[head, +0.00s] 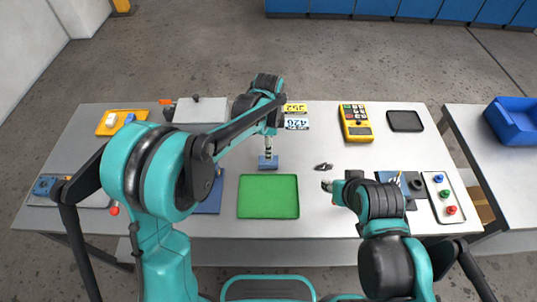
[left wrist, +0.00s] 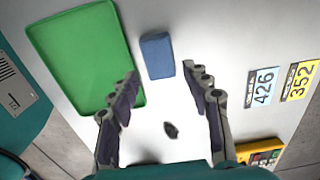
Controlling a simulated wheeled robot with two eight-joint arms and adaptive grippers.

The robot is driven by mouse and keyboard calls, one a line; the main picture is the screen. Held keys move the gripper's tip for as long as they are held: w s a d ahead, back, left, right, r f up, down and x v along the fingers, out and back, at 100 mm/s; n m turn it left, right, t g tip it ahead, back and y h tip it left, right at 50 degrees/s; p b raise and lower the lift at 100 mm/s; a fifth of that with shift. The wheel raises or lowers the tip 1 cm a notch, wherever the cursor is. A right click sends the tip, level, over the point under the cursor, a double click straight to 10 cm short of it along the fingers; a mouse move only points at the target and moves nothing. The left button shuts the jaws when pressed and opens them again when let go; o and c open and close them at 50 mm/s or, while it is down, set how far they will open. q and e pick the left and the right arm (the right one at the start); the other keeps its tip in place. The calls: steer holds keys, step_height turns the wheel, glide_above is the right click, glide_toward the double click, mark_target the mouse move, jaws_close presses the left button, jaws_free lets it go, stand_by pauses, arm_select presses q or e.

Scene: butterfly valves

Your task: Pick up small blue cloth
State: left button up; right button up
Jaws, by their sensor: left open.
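The small blue cloth (head: 268,163) lies as a folded-looking block on the grey table, just behind the green tray (head: 268,197). It also shows in the left wrist view (left wrist: 157,55), beyond the fingertips and between their lines. My left gripper (head: 268,151) is above the cloth, pointing down and hiding part of its back edge. In the left wrist view my left gripper (left wrist: 160,82) has its fingers spread with nothing between them. My right gripper (head: 328,186) is low at the right of the green tray, apart from the cloth; its finger opening is too small to judge.
A small dark part (head: 323,167) lies right of the cloth. Number plates (head: 296,123), a yellow multimeter (head: 356,122) and a black tray (head: 405,121) are farther back. A tray with coloured knobs (head: 444,197) is at the right. Bare table surrounds the cloth's right side.

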mark_target(268, 162)
arm_select(q)
step_height(268, 162, down, 8)
steer(key=b, duration=0.3)
steer(key=shift+s+r, duration=0.1)
steer(key=shift+r, duration=0.2)
steer(key=shift+c, duration=0.6)
steer(key=c, duration=0.4)
